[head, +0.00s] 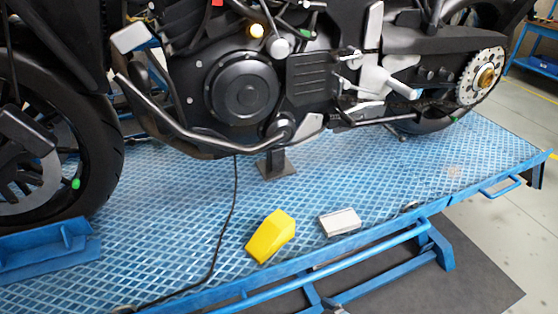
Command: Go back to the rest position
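Neither of my grippers shows in the head view. A black motorcycle (245,88) stands on a blue lift platform (180,190) with a diamond-pattern top. Its front wheel (98,150) is at the left, partly cut off by the frame edge. Its rear sprocket (481,76) is at the upper right.
A yellow wedge-shaped block (270,237) and a small white-and-grey box (340,222) lie near the platform's front edge. A black cable (232,205) hangs from the motorcycle and runs across the platform. Blue rails (350,252) line the front. Grey floor (500,235) is clear at right.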

